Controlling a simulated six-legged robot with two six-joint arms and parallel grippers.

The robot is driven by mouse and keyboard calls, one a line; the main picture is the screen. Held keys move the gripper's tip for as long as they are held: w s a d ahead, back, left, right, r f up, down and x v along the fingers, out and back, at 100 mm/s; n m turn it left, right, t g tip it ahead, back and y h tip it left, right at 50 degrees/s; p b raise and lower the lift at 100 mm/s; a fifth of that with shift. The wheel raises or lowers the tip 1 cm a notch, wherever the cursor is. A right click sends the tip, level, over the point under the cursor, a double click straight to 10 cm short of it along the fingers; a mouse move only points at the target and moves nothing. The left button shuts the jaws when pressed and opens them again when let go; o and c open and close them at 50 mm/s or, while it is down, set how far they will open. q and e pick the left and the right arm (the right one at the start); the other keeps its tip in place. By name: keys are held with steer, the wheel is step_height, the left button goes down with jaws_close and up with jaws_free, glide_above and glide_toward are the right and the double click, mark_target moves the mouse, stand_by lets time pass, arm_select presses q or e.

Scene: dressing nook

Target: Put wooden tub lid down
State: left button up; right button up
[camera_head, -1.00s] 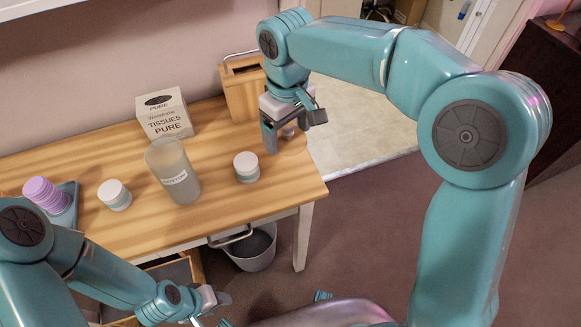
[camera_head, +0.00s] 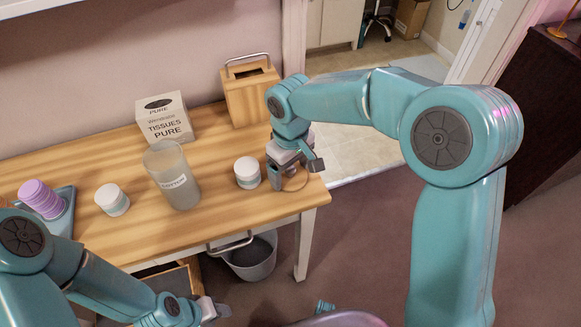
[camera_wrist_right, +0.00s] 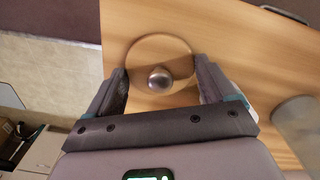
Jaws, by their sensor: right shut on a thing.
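The wooden tub lid (camera_wrist_right: 150,50) is a round, thin, wood-coloured disc with a shiny metal knob (camera_wrist_right: 160,78) in its middle. In the right wrist view, my right gripper (camera_wrist_right: 162,80) has a finger on each side and is shut on the lid. In the head view, my right gripper (camera_head: 289,181) is low over the right end of the wooden table (camera_head: 235,210), with the lid partly hidden by its fingers. I cannot tell whether the lid touches the tabletop. My left gripper (camera_head: 212,309) is low at the front left; its jaws are unclear.
A white jar (camera_head: 247,173) stands just left of the right gripper. A grey tumbler (camera_head: 174,178), another white jar (camera_head: 112,200) and a tissue box (camera_head: 166,120) stand further left. A wooden box (camera_head: 250,97) with a metal handle stands behind. The table's right edge is close.

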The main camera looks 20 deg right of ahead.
mark_target(291, 169)
steer(key=o, duration=0.8)
steer(key=shift+f, duration=0.1)
steer(key=shift+o, duration=0.2)
steer(key=shift+r, duration=0.35)
step_height(291, 169, up, 12)
steer(key=p, duration=0.2)
steer(key=shift+f, duration=0.2)
